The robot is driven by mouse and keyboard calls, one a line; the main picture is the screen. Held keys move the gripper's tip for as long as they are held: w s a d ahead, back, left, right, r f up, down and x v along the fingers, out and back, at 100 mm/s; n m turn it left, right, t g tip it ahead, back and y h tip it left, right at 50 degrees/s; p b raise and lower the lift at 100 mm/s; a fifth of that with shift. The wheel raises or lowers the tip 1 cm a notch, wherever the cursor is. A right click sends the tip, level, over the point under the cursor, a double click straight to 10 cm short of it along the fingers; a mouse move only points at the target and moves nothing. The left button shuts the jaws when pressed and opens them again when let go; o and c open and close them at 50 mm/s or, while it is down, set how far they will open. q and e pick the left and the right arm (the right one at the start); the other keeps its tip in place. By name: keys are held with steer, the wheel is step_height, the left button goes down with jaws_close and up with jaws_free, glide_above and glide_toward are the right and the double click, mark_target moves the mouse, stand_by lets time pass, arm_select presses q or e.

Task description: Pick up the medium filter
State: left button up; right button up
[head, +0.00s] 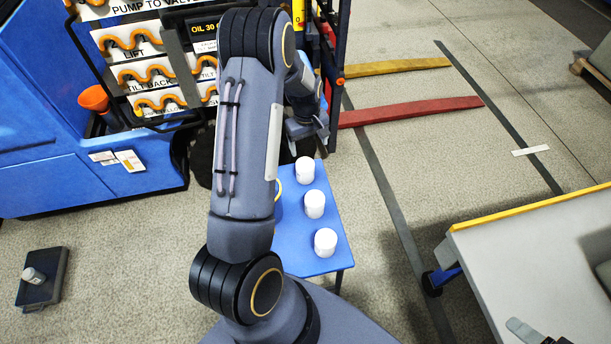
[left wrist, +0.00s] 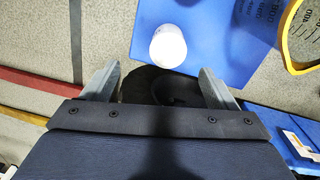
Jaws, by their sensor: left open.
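Three white cylindrical filters stand in a row on a small blue table (head: 290,248): a far one (head: 305,169), a middle one (head: 314,204) and a near one (head: 325,242). They look close in size, so I cannot tell which is the medium one. My left gripper (head: 308,132) is just beyond the far filter, above the table's far edge. In the left wrist view its fingers (left wrist: 158,76) are spread apart and empty. One white filter (left wrist: 168,46) shows ahead between them, apart from both.
A yellow-rimmed container with printed marks (left wrist: 302,40) stands on the blue table, mostly hidden by my arm in the head view. A blue machine (head: 85,180) with orange hoses stands left. A grey, yellow-edged table (head: 530,250) stands right.

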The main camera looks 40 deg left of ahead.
mark_target(305, 162)
arm_select(q)
steer(key=f, duration=0.4)
steer(key=a+f, duration=0.1)
steer(key=f, duration=0.1)
steer(key=shift+w+f+b, duration=0.15)
steer(key=shift+f+b, duration=0.05)
steer(key=shift+b, duration=0.1)
steer(key=f, duration=0.6)
steer(key=shift+s+a+b, duration=0.1)
steer(key=shift+s+b, duration=0.15)
steer(key=shift+b, duration=0.1)
steer(key=c, duration=1.2)
